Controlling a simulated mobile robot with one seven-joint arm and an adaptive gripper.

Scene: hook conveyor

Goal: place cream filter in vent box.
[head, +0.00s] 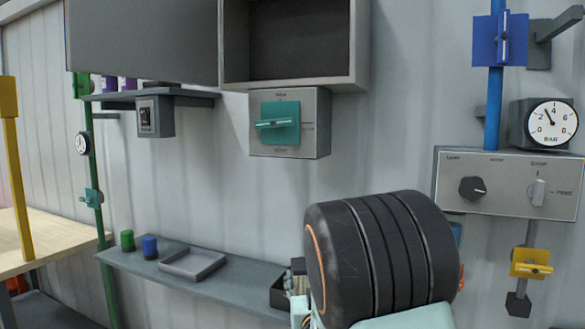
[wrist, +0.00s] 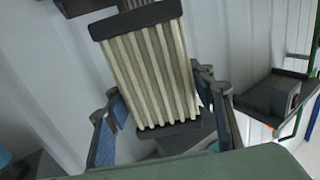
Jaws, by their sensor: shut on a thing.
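The cream filter (wrist: 152,75) fills the middle of the wrist view. It is a pleated cream block with dark end caps, slightly tilted. My gripper (wrist: 168,112) is shut on it, with a blue-padded finger on its left side and another finger on its right. In the head view the black joint of my arm hides most of the gripper and filter. The vent box appears to be the open grey box (head: 290,84) high on the wall, with a dark, empty-looking inside. A grey panel (head: 145,38), seemingly its open door, is to its left.
A teal-handled switch (head: 279,123) is right below the box. A lower shelf (head: 135,262) carries a green cylinder (head: 127,240), a blue cylinder (head: 150,247) and a shallow tray (head: 192,275). A control panel (head: 510,205) and gauge (head: 552,123) are at right.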

